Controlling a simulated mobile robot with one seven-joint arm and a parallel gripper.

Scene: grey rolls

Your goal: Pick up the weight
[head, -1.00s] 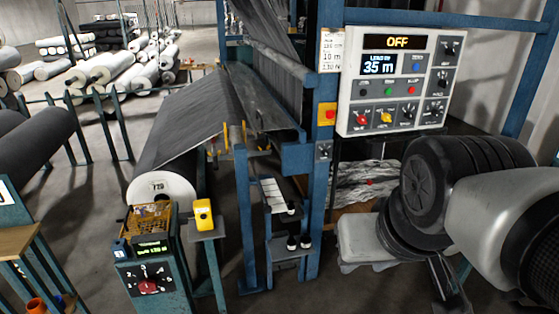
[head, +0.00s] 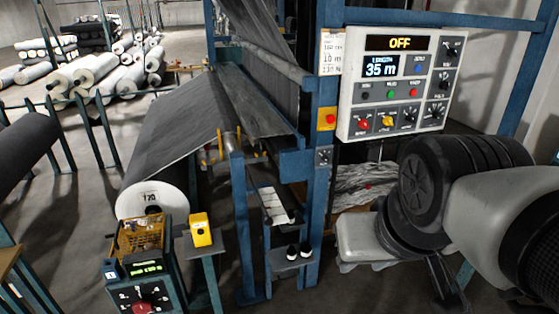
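I cannot pick out the weight for certain. Two small black-topped pieces (head: 299,250) stand side by side on the low blue shelf of the machine frame; they are too small to identify. Above them a white-striped plate (head: 275,204) carries a small dark piece. My arm fills the lower right, with black ribbed joints and a grey shell. A pale grey block (head: 364,238) shows at its left end and may be my gripper. I cannot make out its fingers. It is right of the small black pieces and apart from them in the picture.
A control panel (head: 398,82) reading OFF and 35 m hangs above my arm. A blue post (head: 318,185) stands left of it. Further left are a large grey roll (head: 153,198), a yellow device (head: 200,230) and a dial box (head: 145,290). Bare floor shows at the far left.

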